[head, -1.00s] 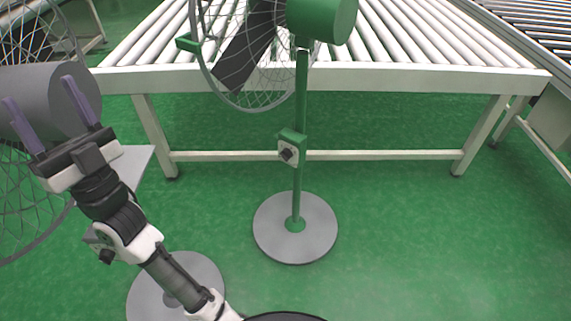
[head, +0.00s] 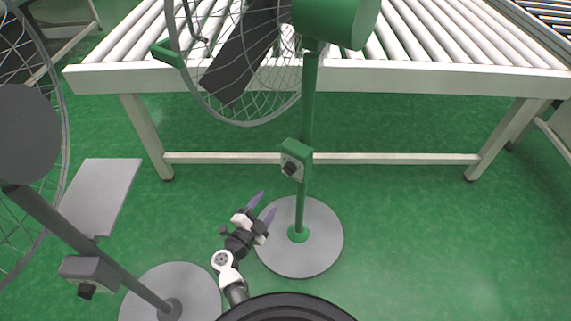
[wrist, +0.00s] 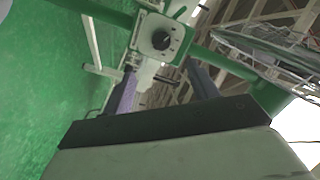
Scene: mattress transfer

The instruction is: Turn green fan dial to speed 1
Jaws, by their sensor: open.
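The green fan (head: 328,22) stands in front of the roller conveyor, its pole rising from a round grey base (head: 325,255). Its control box (head: 296,158) sits partway up the pole, with a black dial (head: 289,168) on a pale face. In the wrist view the dial (wrist: 161,40) shows near the top, just beyond the fingers. My gripper (head: 263,204) is open and empty, below and left of the box, with purple fingers pointing up and to the right. In the wrist view my gripper (wrist: 163,88) has its fingers apart, not touching the dial. The dial's exact setting is too small to read.
A grey fan (head: 28,135) stands close on the left, with its own control box (head: 90,275) and round base (head: 195,292). A white roller conveyor (head: 420,80) runs behind the green fan. The green floor (head: 410,240) right of the fan is clear.

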